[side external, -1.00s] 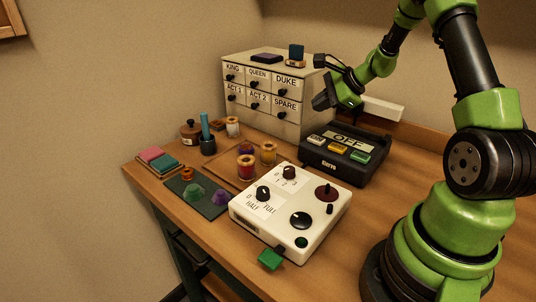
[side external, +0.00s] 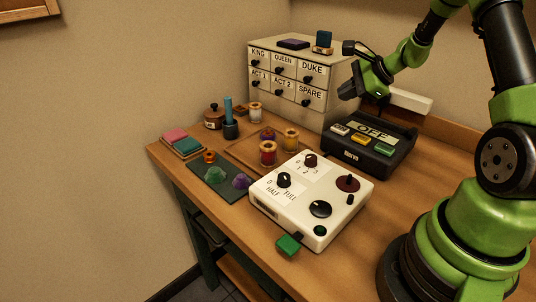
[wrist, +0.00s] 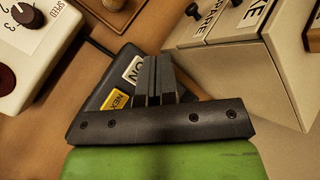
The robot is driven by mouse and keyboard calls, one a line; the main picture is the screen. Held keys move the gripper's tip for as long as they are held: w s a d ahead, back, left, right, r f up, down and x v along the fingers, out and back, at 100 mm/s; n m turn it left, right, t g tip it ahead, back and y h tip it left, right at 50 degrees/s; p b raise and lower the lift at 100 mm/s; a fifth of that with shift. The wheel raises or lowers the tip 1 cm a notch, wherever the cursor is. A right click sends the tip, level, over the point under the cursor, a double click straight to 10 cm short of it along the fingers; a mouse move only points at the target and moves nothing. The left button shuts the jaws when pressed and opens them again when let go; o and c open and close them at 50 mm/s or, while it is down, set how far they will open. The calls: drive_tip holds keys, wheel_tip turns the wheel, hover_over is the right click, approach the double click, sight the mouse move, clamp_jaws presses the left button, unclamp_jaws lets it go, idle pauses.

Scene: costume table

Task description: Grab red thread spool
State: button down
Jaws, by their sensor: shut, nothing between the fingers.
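The red thread spool (side external: 268,153) stands upright at the near edge of a wooden tray (side external: 238,151), just left of the white control box, in the side external view. In the wrist view my closed fingers (wrist: 153,78) point over the black box; the red spool does not show there.
The white control box (side external: 318,185) with knobs, black switch box (side external: 376,159) and drawer cabinet (side external: 316,117) crowd the right and back. A dark mat (side external: 222,190) lies left.

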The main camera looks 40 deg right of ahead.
drive_tip(key=c, duration=0.8)
unclamp_jaws()
drive_tip(key=n+g+h, duration=0.2)
drive_tip(key=n+g, duration=0.3)
drive_tip(key=n, duration=1.9)
approach(266, 153)
wheel_tip(266, 153, down, 2)
drive_tip(key=d, duration=0.2)
drive_tip(key=shift+n, duration=0.3)
drive_tip(key=x, duration=0.2)
drive_tip(key=w+x, duration=0.1)
drive_tip(key=x, duration=0.1)
drive_tip(key=shift+w, duration=0.15)
drive_tip(key=shift+x, duration=2.95)
